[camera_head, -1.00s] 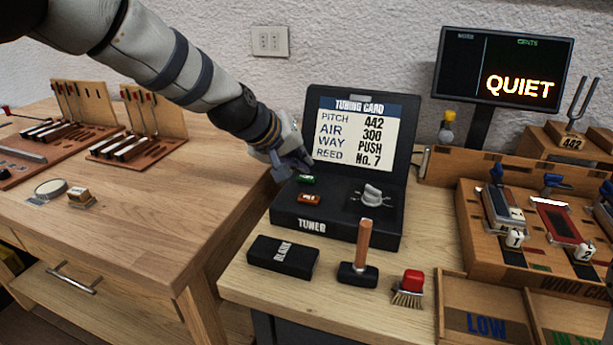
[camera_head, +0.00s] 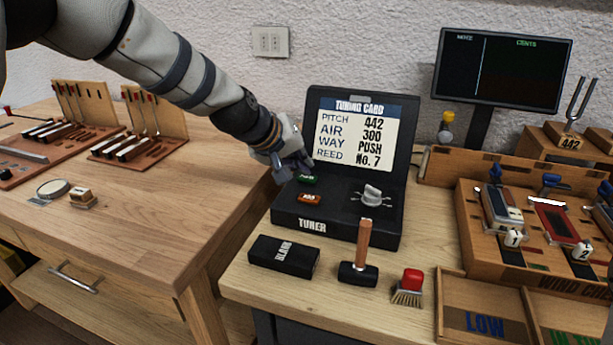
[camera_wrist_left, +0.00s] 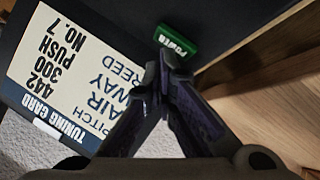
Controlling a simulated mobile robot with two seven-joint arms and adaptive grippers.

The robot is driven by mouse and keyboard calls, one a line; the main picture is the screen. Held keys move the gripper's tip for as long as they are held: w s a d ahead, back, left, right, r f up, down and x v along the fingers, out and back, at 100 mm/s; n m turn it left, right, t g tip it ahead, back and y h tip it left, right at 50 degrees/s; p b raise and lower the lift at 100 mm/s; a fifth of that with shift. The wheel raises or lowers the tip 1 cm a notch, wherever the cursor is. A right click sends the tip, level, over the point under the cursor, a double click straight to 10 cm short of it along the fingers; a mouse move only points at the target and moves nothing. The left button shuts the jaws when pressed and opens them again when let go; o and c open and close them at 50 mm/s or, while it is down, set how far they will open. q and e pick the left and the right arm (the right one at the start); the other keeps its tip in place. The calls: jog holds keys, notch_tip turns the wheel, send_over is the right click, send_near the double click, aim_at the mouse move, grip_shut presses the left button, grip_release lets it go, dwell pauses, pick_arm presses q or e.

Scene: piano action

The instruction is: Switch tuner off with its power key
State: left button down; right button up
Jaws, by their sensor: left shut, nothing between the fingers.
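The tuner (camera_head: 345,234) is a black box with a raised lid that carries a tuning card (camera_head: 355,140). Its green power key (camera_head: 306,181) is at the back left of its top and also shows in the left wrist view (camera_wrist_left: 176,41). An orange key (camera_head: 309,198) and a grey knob (camera_head: 372,195) are on the same top. My left gripper (camera_head: 303,170) is shut and empty, its fingertips close to the power key; I cannot tell whether they touch it. The fingertips show just beside the key in the left wrist view (camera_wrist_left: 164,65). My right gripper is out of view.
The monitor (camera_head: 503,68) shows only note and cents labels on a dark screen. A black block (camera_head: 283,257), a hammer (camera_head: 359,271) and a red brush (camera_head: 410,287) lie before the tuner. The wooden wind chest (camera_head: 535,262) stands right. The left table's front is mostly clear.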

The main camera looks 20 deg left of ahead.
aim_at(303, 176)
pick_arm(q)
jog(key=shift+r, duration=0.3)
notch_tip(303, 176, up, 6)
jog(key=shift+f+p, duration=0.1)
jog(key=shift+p, duration=0.3)
